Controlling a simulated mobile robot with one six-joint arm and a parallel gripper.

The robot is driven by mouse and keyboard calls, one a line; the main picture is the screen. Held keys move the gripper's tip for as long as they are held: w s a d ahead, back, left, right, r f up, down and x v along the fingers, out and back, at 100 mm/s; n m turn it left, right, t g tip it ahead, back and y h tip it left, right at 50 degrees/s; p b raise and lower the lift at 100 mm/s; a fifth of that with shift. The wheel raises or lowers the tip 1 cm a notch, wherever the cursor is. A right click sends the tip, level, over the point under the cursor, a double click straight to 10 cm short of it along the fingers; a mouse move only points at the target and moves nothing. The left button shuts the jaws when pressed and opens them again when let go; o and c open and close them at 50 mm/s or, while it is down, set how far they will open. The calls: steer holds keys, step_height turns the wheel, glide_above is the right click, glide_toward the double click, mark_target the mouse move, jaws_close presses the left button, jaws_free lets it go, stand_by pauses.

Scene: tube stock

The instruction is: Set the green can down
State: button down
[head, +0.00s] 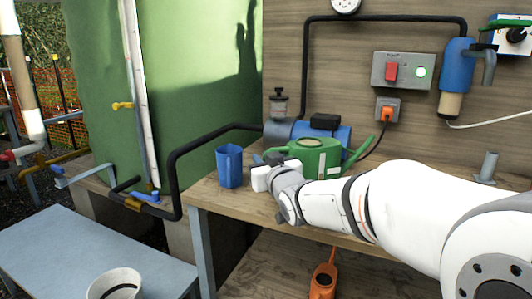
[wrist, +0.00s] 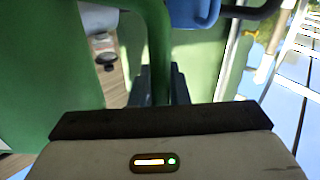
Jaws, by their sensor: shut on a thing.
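The green can (head: 318,160) is a watering can with its spout to the right, at the bench's back half in the head view. My gripper (head: 262,176) is at its left side, partly hidden by my wrist. In the wrist view, a green handle (wrist: 158,45) runs down between the dark fingers (wrist: 155,86), and the can's green body (wrist: 50,80) fills the left. My gripper is shut on the handle. My arm hides the can's base, so I cannot tell whether it touches the bench.
A blue cup (head: 230,166) stands on the wooden bench (head: 215,195) just left of my gripper. A blue pump (head: 325,132) and black pipe (head: 195,147) are behind the can. A grey-blue table (head: 75,255) with a white bucket (head: 115,283) is at lower left.

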steer(key=shift+f, duration=0.6)
steer(key=c, duration=1.4)
jaws_free()
steer(key=shift+s+f, duration=0.1)
steer(key=shift+f, duration=0.1)
steer(key=shift+r, duration=0.1)
steer(key=shift+p+v, duration=0.85)
steer(key=shift+v, duration=5.2)
